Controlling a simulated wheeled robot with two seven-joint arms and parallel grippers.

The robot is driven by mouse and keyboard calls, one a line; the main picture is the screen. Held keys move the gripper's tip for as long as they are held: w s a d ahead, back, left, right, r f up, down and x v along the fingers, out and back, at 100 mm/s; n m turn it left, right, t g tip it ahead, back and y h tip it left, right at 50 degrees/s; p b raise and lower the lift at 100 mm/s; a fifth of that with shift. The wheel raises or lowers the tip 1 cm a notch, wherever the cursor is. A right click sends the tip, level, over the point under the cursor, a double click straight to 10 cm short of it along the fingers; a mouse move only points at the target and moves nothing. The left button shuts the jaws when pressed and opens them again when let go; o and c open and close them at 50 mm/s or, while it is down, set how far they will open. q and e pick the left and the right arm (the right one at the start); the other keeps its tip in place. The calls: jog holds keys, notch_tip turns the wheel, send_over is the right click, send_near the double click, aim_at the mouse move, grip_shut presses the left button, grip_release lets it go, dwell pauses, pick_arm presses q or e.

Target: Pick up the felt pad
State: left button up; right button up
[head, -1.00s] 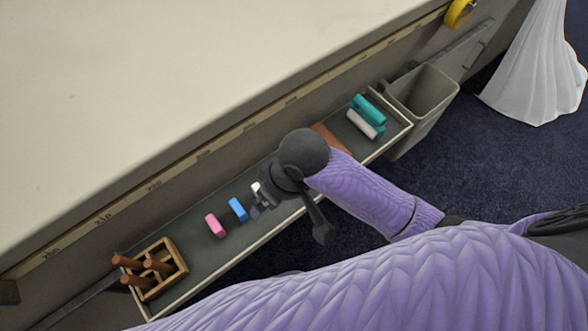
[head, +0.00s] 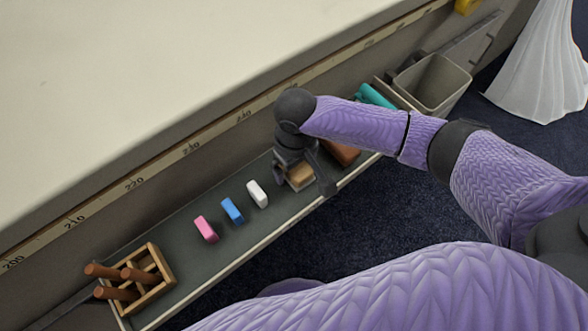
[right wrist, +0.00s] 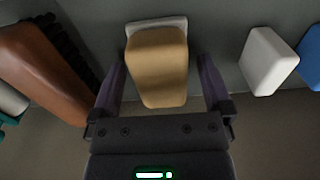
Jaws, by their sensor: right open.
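The felt pad, a tan block with a pale layer along one side, shows in the right wrist view (right wrist: 158,72) and partly in the head view (head: 300,178). It lies in the long tray (head: 180,233) under the table edge. My right gripper (head: 284,172) is over it, pointing down. In the right wrist view its open fingers (right wrist: 162,75) stand on either side of the pad, with a gap visible on each side. The gripper hides part of the pad in the head view. My left gripper is not in view.
White (head: 257,194), blue (head: 232,210) and pink (head: 206,229) blocks lie left of the pad. A brown brush (right wrist: 45,72) lies close on its other side. A wooden rack (head: 150,283) holds brown-handled tools. A grey bin (head: 432,84) stands beyond the tray's right end.

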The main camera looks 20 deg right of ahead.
jog(key=shift+r, duration=0.15)
jog(key=shift+c, duration=0.3)
jog(key=c, duration=1)
jog(key=shift+c, duration=1)
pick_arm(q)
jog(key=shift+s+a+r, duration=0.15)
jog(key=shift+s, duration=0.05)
pick_arm(e)
jog(key=shift+c, duration=0.2)
notch_tip(320, 180, up, 10)
jog(key=p, duration=0.6)
jog(key=shift+r, duration=0.1)
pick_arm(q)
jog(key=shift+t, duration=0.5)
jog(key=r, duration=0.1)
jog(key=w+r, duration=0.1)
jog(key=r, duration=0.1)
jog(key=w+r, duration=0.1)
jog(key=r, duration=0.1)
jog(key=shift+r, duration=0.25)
